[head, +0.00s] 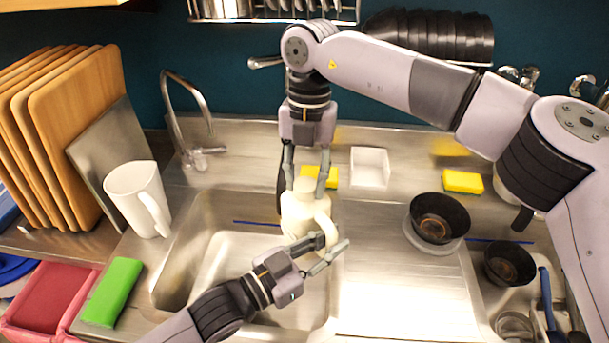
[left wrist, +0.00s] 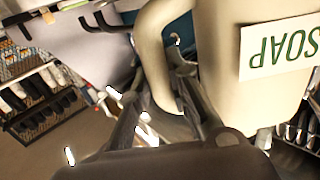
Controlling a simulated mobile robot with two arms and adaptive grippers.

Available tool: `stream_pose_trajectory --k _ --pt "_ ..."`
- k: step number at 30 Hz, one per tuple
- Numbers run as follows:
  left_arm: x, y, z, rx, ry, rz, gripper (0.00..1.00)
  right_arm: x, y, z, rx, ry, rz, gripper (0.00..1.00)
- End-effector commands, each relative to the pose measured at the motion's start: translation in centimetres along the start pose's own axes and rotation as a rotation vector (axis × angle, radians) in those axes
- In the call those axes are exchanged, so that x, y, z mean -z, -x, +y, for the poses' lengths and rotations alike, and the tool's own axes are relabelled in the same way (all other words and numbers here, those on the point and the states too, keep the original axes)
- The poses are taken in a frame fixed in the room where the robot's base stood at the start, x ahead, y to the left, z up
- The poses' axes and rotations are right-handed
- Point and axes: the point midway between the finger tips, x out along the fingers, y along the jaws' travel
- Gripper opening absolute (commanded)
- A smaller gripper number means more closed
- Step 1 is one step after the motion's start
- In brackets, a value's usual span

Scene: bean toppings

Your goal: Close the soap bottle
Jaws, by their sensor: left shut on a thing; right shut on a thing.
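The cream soap bottle (head: 297,211) is held over the right part of the sink basin. In the left wrist view the soap bottle (left wrist: 235,75) shows a white label reading SOAP and a loop handle (left wrist: 153,60). My left gripper (head: 328,250) is shut on the bottle's handle side, with its fingers on either side of the handle in the left wrist view. My right gripper (head: 306,182) points down from above and is shut on the pale cap (head: 305,185) at the bottle's top. Its fingers partly hide the cap, so I cannot tell how it sits on the neck.
A white jug (head: 130,195) and a green sponge (head: 112,291) are left of the sink (head: 190,225). A white square dish (head: 370,167) and yellow sponges (head: 463,181) lie behind. Dark bowls (head: 438,218) stand right. The faucet (head: 180,115) rises at back left.

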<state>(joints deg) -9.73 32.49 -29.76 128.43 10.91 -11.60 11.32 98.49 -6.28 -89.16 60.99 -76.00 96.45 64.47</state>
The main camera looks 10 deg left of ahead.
Motion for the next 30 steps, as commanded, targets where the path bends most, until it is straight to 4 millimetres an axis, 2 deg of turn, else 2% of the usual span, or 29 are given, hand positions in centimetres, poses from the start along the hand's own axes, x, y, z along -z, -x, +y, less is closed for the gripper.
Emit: stream_pose_trajectory --k 3,9,13,14,23,30 --pt "0.22 0.00 0.13 -0.002 -0.003 0.005 0.00 -0.10 0.12 -0.12 -0.030 -0.218 -0.009 0.26" --pt "0.21 0.00 0.11 -0.002 -0.003 0.005 0.00 -0.03 0.13 -0.16 -0.063 -0.477 -0.012 0.26" --pt "0.21 0.00 0.11 -0.002 -0.003 0.005 0.00 -0.02 0.12 -0.10 -0.061 -0.467 -0.012 0.26" --pt "0.21 0.00 0.11 -0.002 -0.003 0.005 0.00 -0.02 0.12 -0.10 -0.061 -0.467 -0.011 0.35" --pt "0.24 -0.01 0.03 -0.001 -0.004 0.006 0.00 0.02 0.06 -0.13 -0.058 -0.464 -0.010 0.54" --pt "0.27 -0.02 -0.01 0.000 -0.004 0.006 0.00 0.05 0.02 -0.14 -0.057 -0.463 -0.010 0.54"
